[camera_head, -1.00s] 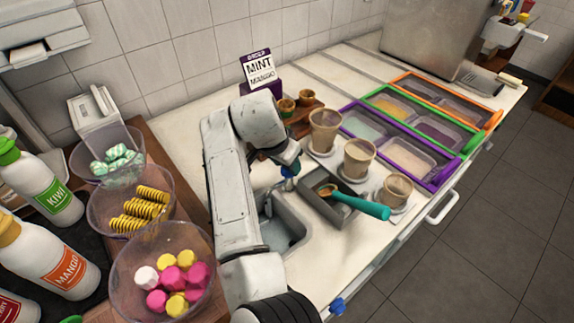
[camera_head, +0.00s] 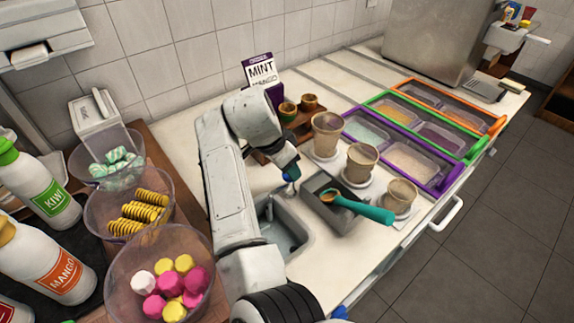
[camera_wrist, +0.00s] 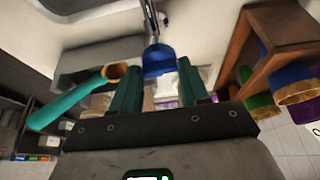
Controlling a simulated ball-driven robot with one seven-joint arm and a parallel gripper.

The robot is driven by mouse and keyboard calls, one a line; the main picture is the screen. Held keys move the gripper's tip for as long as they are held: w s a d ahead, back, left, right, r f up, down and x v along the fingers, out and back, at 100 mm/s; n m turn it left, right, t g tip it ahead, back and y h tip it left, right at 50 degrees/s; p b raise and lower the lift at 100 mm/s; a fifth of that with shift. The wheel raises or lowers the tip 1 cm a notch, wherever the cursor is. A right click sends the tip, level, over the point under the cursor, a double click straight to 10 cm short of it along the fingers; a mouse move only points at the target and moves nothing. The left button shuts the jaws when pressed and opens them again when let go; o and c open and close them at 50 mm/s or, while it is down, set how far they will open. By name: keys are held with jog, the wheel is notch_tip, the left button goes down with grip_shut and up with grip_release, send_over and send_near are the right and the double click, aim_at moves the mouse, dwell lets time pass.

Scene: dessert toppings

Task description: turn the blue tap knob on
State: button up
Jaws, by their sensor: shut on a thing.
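The blue tap knob (camera_wrist: 159,61) sits on a slim metal tap (camera_wrist: 150,22) in the wrist view. It lies between the two green fingers of my gripper (camera_wrist: 159,80), which are shut on it. In the head view, my gripper (camera_head: 288,168) is over the sink (camera_head: 283,236), with the blue knob (camera_head: 292,174) mostly hidden by it. The tap's metal (camera_head: 291,188) shows just below. The knob's exact turn angle cannot be told.
A grey tray (camera_head: 322,190) holding a scoop with a teal handle (camera_head: 370,212) is right of the sink. Several cups (camera_head: 362,163) stand beyond it. Topping bowls (camera_head: 128,212) are at left. A blue piece (camera_head: 340,312) shows at the counter's front edge.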

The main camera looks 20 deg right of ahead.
jog(key=o, duration=1.1)
jog(key=shift+c, duration=0.2)
jog(key=b+v, duration=0.1)
jog(key=v, duration=0.9)
jog(key=shift+r, duration=0.4)
jog(key=shift+a, duration=0.15)
